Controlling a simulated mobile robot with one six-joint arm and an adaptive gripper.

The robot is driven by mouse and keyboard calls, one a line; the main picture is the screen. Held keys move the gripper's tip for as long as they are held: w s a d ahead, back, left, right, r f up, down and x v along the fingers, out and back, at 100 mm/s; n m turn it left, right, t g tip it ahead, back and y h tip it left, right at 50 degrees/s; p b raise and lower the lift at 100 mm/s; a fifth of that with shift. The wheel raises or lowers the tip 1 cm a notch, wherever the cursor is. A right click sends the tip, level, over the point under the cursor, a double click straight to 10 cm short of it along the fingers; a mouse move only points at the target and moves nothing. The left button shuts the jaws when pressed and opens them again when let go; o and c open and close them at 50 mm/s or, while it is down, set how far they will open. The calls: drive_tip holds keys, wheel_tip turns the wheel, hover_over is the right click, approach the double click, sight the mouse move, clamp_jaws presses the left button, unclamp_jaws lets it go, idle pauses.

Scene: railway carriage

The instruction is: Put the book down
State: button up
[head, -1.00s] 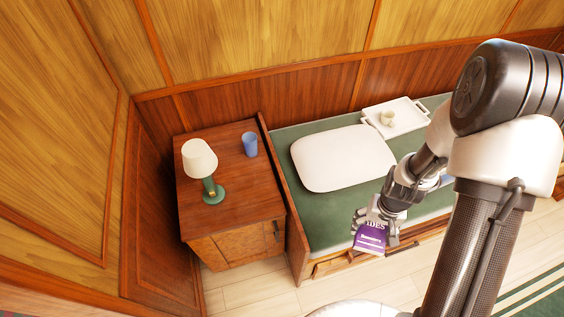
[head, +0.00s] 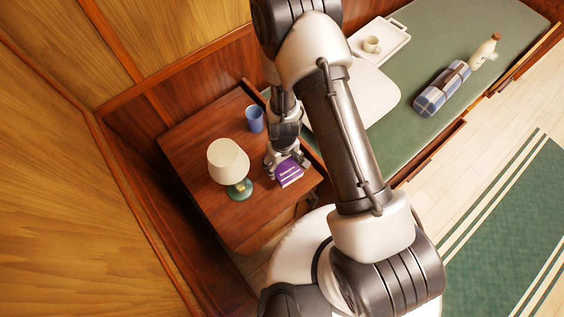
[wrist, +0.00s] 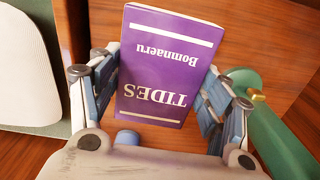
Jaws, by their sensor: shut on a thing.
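A purple book with white lettering (head: 289,172) is held by my gripper (head: 284,160) over the right front part of the wooden cabinet top (head: 205,150). In the wrist view, the purple book (wrist: 168,65) sits between the two fingers of my gripper (wrist: 160,100), its cover facing the camera and "TIDES" printed on it. I cannot tell whether the book touches the cabinet top. Part of my gripper is hidden by its own wrist in the head view.
A lamp with a cream shade (head: 228,160) and green base stands left of the book. A blue cup (head: 255,119) stands behind it. The green bunk (head: 400,150) at right holds a white pillow (head: 375,95), a tray (head: 380,42), a plaid roll (head: 442,88) and a bottle (head: 485,50).

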sight(283, 164)
wheel_tip(283, 164, down, 6)
drive_tip(key=b, duration=0.6)
drive_tip(key=shift+f+b, duration=0.25)
drive_tip(key=shift+b, duration=0.05)
drive_tip(key=shift+f, duration=0.2)
idle(0.4)
drive_tip(key=o, duration=1.3)
drive_tip(key=shift+c, duration=0.2)
wheel_tip(283, 164, up, 12)
drive_tip(key=shift+r, duration=0.1)
clamp_jaws()
idle(1.2)
